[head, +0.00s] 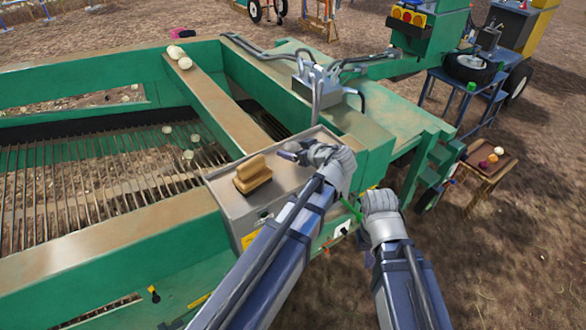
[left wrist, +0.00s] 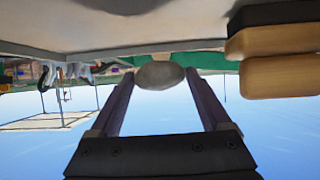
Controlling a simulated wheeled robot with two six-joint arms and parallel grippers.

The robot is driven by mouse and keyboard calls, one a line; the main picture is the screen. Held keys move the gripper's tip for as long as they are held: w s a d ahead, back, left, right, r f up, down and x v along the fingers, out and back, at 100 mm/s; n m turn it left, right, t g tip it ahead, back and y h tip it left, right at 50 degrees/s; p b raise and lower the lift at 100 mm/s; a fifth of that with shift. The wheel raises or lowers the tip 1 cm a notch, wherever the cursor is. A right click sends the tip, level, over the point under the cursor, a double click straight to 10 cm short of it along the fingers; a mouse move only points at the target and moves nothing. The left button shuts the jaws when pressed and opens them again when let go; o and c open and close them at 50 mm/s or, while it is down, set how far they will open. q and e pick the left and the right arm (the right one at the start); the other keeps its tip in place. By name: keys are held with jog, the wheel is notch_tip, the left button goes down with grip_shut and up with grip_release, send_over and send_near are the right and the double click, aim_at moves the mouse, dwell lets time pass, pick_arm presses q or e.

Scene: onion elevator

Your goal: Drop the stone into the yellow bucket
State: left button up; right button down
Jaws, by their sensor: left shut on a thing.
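My left gripper (head: 290,152) is just above the grey metal box top at the machine's corner. In the left wrist view its two fingers (left wrist: 160,78) are closed on a smooth grey oval stone (left wrist: 160,75), held at the fingertips. In the head view I cannot make out the stone clearly. My right gripper (head: 358,208) is low beside the machine's green edge, to the right of the left one; its fingers are too hidden to tell whether they are open. I see no yellow bucket that I can be sure of in either view.
Pale onions (head: 180,57) lie on the green machine's beam and bar conveyor. A small wooden table (head: 484,172) with produce stands at right. Bare soil is open at lower right.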

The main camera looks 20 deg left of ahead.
aim_at(294, 167)
pick_arm(q)
jog(key=shift+f+b, duration=1.8)
jog(key=shift+f, duration=0.35)
jog(key=shift+f, duration=0.2)
jog(key=o, duration=1.6)
jog(key=shift+c, duration=0.2)
jog(key=shift+r, duration=0.15)
